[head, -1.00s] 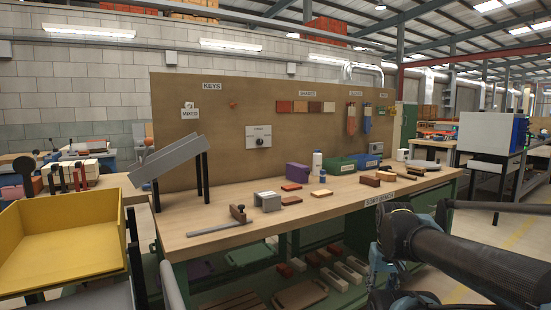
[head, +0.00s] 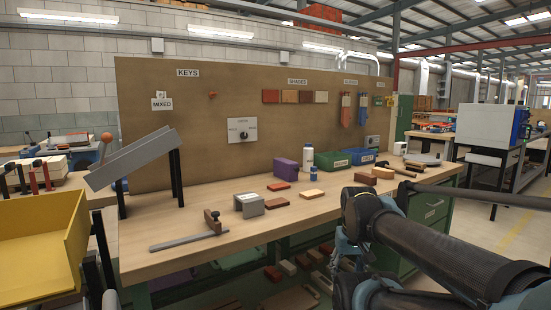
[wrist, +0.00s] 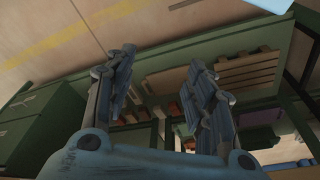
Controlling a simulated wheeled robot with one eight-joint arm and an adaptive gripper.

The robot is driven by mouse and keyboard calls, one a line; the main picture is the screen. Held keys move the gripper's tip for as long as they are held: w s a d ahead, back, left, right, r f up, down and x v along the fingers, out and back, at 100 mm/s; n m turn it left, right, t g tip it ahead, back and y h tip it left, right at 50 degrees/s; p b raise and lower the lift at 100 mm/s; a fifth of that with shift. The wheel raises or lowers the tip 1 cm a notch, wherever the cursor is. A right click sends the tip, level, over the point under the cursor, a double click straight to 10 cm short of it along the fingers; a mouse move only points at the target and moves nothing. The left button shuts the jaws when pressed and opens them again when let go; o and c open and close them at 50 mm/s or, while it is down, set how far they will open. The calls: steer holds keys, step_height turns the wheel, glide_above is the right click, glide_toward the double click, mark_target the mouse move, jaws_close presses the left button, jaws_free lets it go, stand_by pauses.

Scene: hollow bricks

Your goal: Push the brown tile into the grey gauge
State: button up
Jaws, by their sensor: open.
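The grey gauge (head: 249,204), a small block-like channel, stands on the workbench in the head view. A flat brown tile (head: 277,204) lies just right of it, outside it. A redder tile (head: 278,186) lies behind, and a light tan tile (head: 311,194) lies further right. My gripper is open and empty in the wrist view (wrist: 162,62), its two fingers apart below bench level, facing the bench's lower shelf. In the head view my arm is at the lower right, in front of the bench, away from the tile. The wrist view shows neither tile nor gauge.
A square-like tool (head: 190,236) lies left of the gauge. A purple box (head: 286,169), bottles, and green (head: 332,160) and blue (head: 362,156) bins stand behind. A sloped grey chute (head: 130,158) and yellow tray (head: 45,240) are at left. The bench front is mostly clear.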

steer(key=shift+o, duration=1)
steer(key=w+a+r+m, duration=0.2)
steer(key=w+a+r, duration=0.1)
steer(key=w+r, duration=0.4)
step_height(320, 180, up, 3)
steer(key=shift+w+r+m+g, duration=0.15)
steer(key=shift+m+g, duration=0.15)
steer(key=shift+m, duration=0.1)
step_height(320, 180, up, 17)
steer(key=m+g, duration=0.2)
steer(key=m, duration=0.7)
glide_above(276, 202)
steer(key=f, duration=1.7)
steer(key=shift+w, duration=0.35)
steer(key=shift+r, duration=0.1)
steer(key=c, duration=1.2)
steer(key=shift+c, duration=0.2)
steer(key=shift+s, duration=0.15)
